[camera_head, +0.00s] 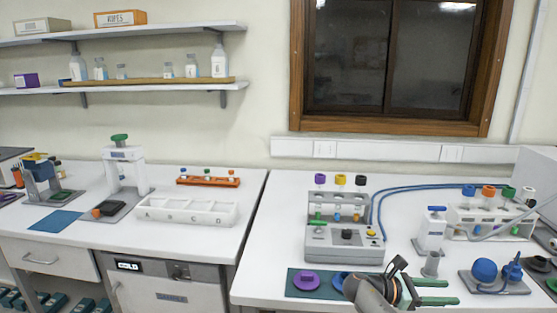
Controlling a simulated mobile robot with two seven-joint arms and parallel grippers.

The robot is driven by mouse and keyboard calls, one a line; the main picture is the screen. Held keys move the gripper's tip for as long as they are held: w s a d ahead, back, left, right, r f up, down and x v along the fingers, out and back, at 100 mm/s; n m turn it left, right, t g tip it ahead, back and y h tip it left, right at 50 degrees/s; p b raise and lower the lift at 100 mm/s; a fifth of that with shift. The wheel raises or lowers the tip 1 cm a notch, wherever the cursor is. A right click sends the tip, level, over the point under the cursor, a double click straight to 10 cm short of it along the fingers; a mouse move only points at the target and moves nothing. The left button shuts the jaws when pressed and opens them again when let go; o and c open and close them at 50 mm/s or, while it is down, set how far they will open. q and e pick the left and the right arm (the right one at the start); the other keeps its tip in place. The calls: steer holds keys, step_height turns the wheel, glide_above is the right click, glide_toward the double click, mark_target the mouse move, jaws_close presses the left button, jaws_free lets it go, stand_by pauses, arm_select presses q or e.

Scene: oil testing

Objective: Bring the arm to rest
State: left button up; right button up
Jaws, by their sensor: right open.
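My right gripper (442,292) shows at the bottom, right of centre, over the front edge of the right bench (260,270). Its two green fingers point right and stand apart, with nothing seen between them. The dark wrist and grey arm link (368,292) come up from the bottom edge. The gripper is beside a teal mat (300,292) with a purple disc (306,281) and a blue disc (341,281), which my arm partly covers. My left gripper is not in view.
A grey test device (345,252) with coloured-capped tubes stands behind the gripper. A white pump-like stand (430,232) and a blue-ball tool (484,270) are close on the right. A white tray (187,212) is on the left bench. A gap separates the benches.

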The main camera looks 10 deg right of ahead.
steer(key=s+a+f+m+t+y, duration=0.1)
steer(key=s+a+f+t+y, duration=0.25)
steer(key=f, duration=0.65)
steer(key=s+a+f+m+t+y, duration=0.1)
steer(key=s+a+f+y, duration=0.25)
steer(key=a+f, duration=0.4)
steer(key=s+a+f+m+t+y, duration=0.1)
steer(key=s+a+f+t+y, duration=0.2)
steer(key=f, duration=0.8)
steer(key=s+a+f+m+t+y, duration=0.1)
steer(key=s+a+f+m+y, duration=0.1)
steer(key=s+a+m+y, duration=0.45)
steer(key=s+a+r+m+t+y, duration=0.2)
steer(key=s+a+r+m+t, duration=0.1)
steer(key=s+a+r, duration=0.4)
steer(key=shift+s+a+r+m, duration=0.3)
steer(key=shift+a+r+m, duration=0.05)
steer(key=shift+a+m, duration=0.2)
steer(key=shift+d, duration=0.1)
